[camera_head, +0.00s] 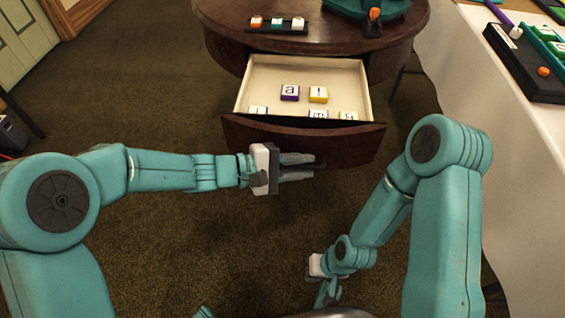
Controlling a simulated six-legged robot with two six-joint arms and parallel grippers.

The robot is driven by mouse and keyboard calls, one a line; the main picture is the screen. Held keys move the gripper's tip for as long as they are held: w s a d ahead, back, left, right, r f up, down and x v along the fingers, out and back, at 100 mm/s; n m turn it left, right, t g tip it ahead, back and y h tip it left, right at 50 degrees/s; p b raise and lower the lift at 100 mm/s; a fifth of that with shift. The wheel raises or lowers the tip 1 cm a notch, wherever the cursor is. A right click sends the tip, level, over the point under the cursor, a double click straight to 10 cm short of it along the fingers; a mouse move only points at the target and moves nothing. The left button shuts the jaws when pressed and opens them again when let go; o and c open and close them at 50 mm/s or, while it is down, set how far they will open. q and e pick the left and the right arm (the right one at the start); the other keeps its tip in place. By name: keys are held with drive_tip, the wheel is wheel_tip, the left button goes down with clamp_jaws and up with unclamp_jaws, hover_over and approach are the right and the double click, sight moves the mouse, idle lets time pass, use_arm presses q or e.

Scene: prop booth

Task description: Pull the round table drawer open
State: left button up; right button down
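The round table (400,28) is dark polished wood. Its drawer stands well out toward me, with a pale inside and a dark brown front (240,134). In the drawer lie several letter blocks, among them a purple-edged "a" block (289,93) and a yellow-edged "!" block (318,94). My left gripper (300,167) is at the middle of the drawer front, its fingers pointing right, above and below a dark handle (321,162). I cannot tell whether they clamp it. My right gripper (328,294) hangs low over the carpet, away from the drawer, its fingers partly hidden.
On the tabletop are a dark rack (262,31) with several small blocks and a teal object (350,8). A white-covered table (470,65) with a dark tray (522,66) stands at right. Open brown carpet (180,100) lies left and in front.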

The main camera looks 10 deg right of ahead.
use_arm(q)
drive_tip(key=p+v, duration=0.4)
drive_tip(key=v, duration=1.2)
drive_tip(key=shift+a, duration=0.15)
